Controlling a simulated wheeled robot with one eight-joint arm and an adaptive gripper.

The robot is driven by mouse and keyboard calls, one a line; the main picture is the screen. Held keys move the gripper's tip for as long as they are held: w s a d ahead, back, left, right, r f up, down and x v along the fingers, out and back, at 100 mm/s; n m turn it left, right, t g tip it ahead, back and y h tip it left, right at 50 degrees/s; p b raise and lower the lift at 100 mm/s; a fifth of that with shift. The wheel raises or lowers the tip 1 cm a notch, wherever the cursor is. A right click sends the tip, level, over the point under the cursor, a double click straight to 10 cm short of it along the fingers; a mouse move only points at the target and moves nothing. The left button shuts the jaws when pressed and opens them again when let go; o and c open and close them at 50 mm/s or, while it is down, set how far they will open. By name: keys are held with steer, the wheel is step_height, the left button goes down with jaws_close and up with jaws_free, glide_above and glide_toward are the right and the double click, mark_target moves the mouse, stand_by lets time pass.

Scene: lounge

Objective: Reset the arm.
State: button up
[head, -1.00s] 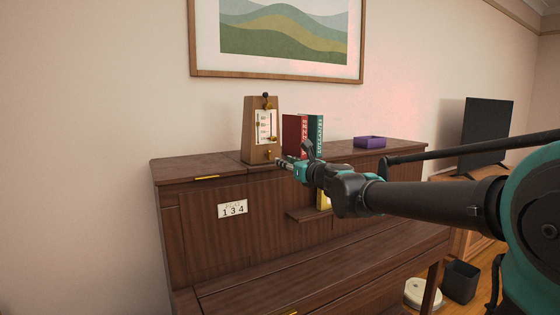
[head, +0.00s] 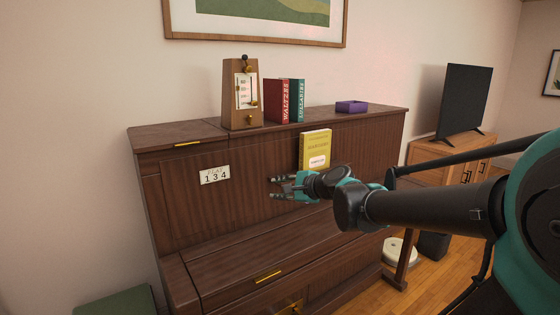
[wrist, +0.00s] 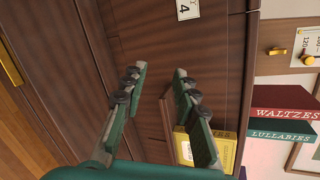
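My gripper (head: 273,187) is open and empty in front of the upright piano's front panel (head: 250,170). It is below and left of the yellow book (head: 314,149). In the wrist view my gripper (wrist: 160,72) shows its two fingers spread apart with nothing between them. The yellow book (wrist: 187,150) appears there beside the right finger, partly hidden by it. My arm reaches in from the right side of the head view.
On the piano top stand a wooden metronome (head: 242,95), a red book (head: 278,101), a green book (head: 298,101) and a purple tray (head: 352,106). A number card (head: 215,175) is on the front panel. A television (head: 465,101) stands at right; a green seat (head: 115,302) is lower left.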

steer(key=s+d+f+n+g+h, duration=0.3)
steer(key=s+d+f+n, duration=0.4)
steer(key=s+d+f, duration=0.3)
steer(key=s+d+f+n+g+h, duration=0.3)
steer(key=s+d+f+n+h, duration=0.3)
steer(key=f, duration=0.9)
steer(key=s+d+n, duration=0.1)
steer(key=s+d, duration=0.2)
steer(key=s, duration=0.1)
steer(key=shift+d+f+n, duration=0.3)
steer(key=shift+d, duration=0.1)
steer(key=shift+w, duration=0.1)
